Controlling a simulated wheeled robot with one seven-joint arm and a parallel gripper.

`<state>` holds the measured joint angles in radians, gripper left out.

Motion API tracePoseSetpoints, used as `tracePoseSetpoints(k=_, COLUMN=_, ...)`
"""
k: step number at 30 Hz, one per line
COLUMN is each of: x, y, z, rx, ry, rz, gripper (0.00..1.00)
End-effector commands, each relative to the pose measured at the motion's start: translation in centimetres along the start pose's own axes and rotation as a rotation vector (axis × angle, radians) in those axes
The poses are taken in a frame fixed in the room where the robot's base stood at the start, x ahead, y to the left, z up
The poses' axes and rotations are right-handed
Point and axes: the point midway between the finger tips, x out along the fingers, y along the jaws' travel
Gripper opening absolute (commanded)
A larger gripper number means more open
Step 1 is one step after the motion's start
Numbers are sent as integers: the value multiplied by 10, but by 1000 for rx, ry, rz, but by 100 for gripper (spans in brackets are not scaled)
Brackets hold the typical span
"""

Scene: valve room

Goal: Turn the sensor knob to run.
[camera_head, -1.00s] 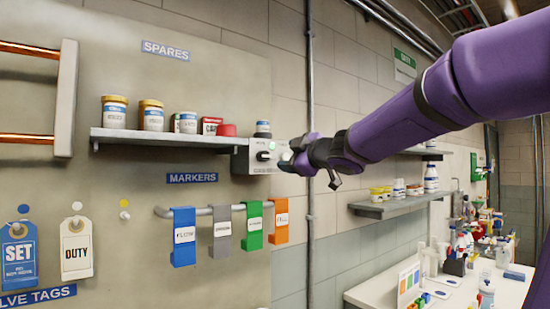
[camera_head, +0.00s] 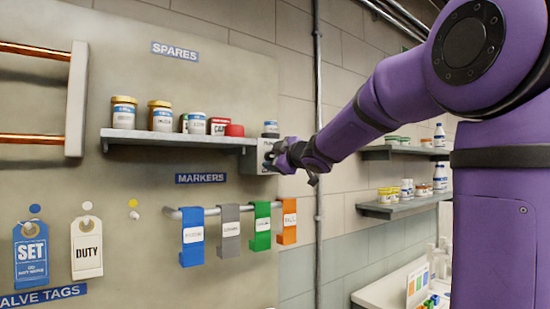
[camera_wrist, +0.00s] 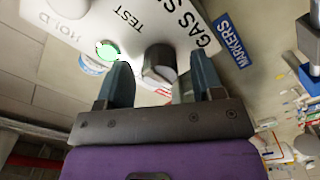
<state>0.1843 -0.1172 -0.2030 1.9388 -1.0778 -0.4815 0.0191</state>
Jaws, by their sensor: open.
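The sensor box (camera_head: 262,157) is a small light box at the right end of the spares shelf, partly hidden by my gripper (camera_head: 281,157). In the wrist view the box face (camera_wrist: 165,22) carries the words "TEST" and "GAS S…", the rest cut off. The dark grey knob (camera_wrist: 159,64) stands out from this face, with a lit green lamp (camera_wrist: 107,50) to its left. My gripper (camera_wrist: 160,78) is open, one finger on each side of the knob. I cannot tell whether either finger touches it. The "run" mark is not readable.
The spares shelf (camera_head: 180,138) with several jars sits left of the box. Below hangs a rail (camera_head: 175,213) with coloured marker tags. A vertical pipe (camera_head: 318,120) and more shelves (camera_head: 395,207) stand to the right.

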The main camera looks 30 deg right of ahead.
Motion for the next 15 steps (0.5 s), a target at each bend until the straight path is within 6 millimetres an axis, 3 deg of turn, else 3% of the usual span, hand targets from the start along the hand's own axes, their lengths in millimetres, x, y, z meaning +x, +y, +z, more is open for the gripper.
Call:
tracePoseSetpoints(k=8, x=1, y=0, z=0, rx=0, ry=0, rz=0, gripper=61)
tracePoseSetpoints(k=15, x=1, y=0, z=0, rx=0, ry=0, rz=0, gripper=12)
